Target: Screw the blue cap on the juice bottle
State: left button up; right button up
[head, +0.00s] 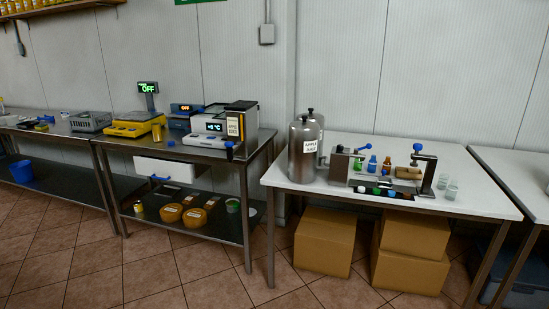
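A white table (325,185) stands at the right. On it a steel tank (302,152) carries an "APPLE JUICE" label. Neither of my grippers is in view.
A steel device with a blue lever (424,168) stands right of the bottles, near clear cups (451,188). Another steel device (340,163) stands left of them. Cardboard boxes (324,240) sit under the table. A metal table (190,150) with scales is to the left. Tiled floor in front is clear.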

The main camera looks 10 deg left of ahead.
aim_at(156, 121)
jog(key=i+u, duration=0.3)
jog(key=i, duration=0.15)
jog(key=i+u, duration=0.3)
jog(key=i, duration=0.15)
jog(key=i+l+u, duration=0.1)
jog(key=i+u, duration=0.15)
jog(key=i, duration=0.2)
jog(key=i+l+u, duration=0.3)
jog(key=i, duration=0.15)
